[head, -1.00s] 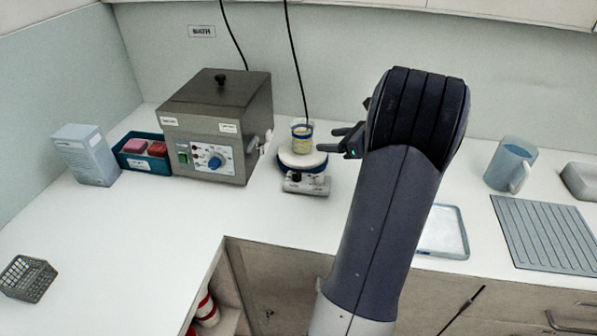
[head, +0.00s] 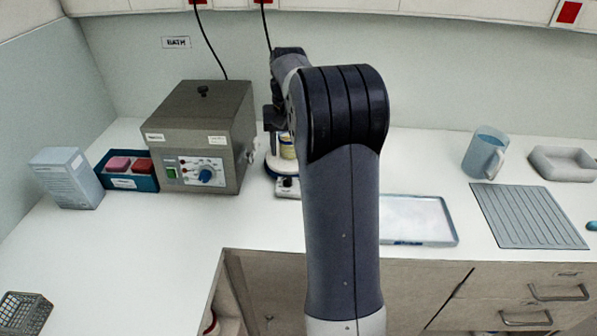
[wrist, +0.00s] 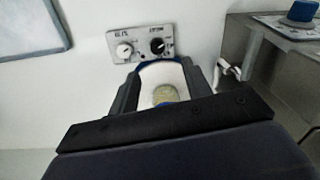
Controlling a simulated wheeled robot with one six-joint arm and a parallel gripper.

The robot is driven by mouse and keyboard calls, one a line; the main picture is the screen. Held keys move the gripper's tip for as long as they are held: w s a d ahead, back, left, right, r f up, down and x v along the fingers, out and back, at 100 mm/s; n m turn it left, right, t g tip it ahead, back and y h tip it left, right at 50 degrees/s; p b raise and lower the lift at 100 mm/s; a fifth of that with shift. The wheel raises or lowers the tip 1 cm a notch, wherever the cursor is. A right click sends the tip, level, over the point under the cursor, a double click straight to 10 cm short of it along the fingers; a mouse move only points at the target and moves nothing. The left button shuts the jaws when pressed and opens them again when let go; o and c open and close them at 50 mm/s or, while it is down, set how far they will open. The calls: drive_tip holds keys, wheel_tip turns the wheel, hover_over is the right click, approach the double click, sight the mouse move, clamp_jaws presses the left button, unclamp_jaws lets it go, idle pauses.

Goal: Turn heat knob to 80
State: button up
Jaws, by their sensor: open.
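A small hotplate stirrer (head: 288,187) stands right of the bath, partly hidden by my arm. In the wrist view its front panel (wrist: 140,43) carries a white knob (wrist: 124,51) and a black knob (wrist: 157,46); their labels are too blurred to read. A beaker with yellowish content (head: 287,150) stands on its round white plate; it also shows in the wrist view (wrist: 165,94). My gripper (wrist: 163,85) is open, with the beaker showing between its fingers in the wrist view. I cannot tell whether they touch it. In the head view my gripper is mostly hidden.
A grey bath (head: 205,130) with a blue knob (head: 206,175) stands left of the stirrer. A blue box with pink and red items (head: 132,184) and a carton (head: 67,178) stand further left. A tray (head: 415,220), jug (head: 485,154) and ribbed mat (head: 527,215) are at right.

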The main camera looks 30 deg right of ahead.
sight(288, 178)
drive_tip(key=shift+n+h, duration=0.3)
wheel_tip(288, 178, down, 10)
drive_tip(key=shift+w+f+p, duration=0.1)
drive_tip(key=shift+f+p, duration=0.05)
drive_tip(key=shift+p, duration=0.15)
drive_tip(key=c, duration=1)
